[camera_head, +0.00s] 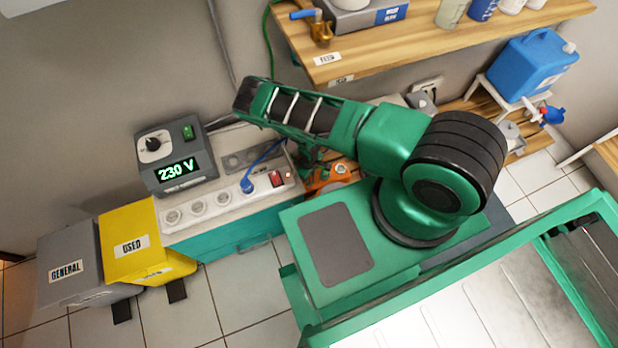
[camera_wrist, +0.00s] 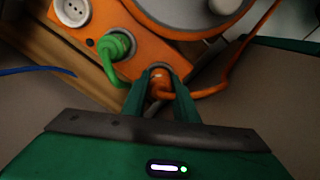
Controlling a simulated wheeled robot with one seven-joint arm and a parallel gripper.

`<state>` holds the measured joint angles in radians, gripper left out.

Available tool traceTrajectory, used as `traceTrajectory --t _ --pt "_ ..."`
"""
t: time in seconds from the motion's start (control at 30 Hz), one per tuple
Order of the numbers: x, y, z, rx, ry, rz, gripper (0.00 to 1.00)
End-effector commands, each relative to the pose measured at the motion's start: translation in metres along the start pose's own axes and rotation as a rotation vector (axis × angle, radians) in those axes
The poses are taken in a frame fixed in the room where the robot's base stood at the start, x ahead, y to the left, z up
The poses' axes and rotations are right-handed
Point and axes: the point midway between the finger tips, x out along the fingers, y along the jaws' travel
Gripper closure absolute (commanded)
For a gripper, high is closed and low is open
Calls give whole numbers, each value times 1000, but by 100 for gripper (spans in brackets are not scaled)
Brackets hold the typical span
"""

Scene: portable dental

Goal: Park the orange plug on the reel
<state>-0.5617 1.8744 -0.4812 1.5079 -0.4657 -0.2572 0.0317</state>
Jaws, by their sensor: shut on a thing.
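The orange plug (camera_wrist: 160,86) is between the two fingertips of my gripper (camera_wrist: 160,92) in the wrist view, and the gripper is shut on it. Its orange cord (camera_wrist: 208,90) runs off to the right. The plug is at a grey round socket on the orange reel (camera_wrist: 143,18); I cannot tell how far in it sits. A green plug (camera_wrist: 117,46) is in the socket beside it, and a white socket (camera_wrist: 72,12) further left is empty. In the head view the reel (camera_head: 322,184) is partly hidden by my arm, and the plug cannot be made out.
A white socket strip (camera_head: 212,204) with a blue plug (camera_head: 248,184) stands left of the reel, below a 230 V unit (camera_head: 165,160). A wooden shelf (camera_head: 400,50) overhangs behind my arm. Grey and yellow bins stand left.

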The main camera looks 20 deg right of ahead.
Motion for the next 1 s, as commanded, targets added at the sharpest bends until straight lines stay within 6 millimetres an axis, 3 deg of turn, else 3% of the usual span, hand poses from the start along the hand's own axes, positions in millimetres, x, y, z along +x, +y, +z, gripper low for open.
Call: traceTrajectory --t 0.07,0.1,0.2,0.63,1.0 --pt "0 0 0 0 0 0 97" --pt "0 0 0 0 0 0 71" --pt "0 0 0 0 0 0 52" --pt "-9 0 0 1 0 0 52" --pt "-69 0 -1 2 0 0 52"
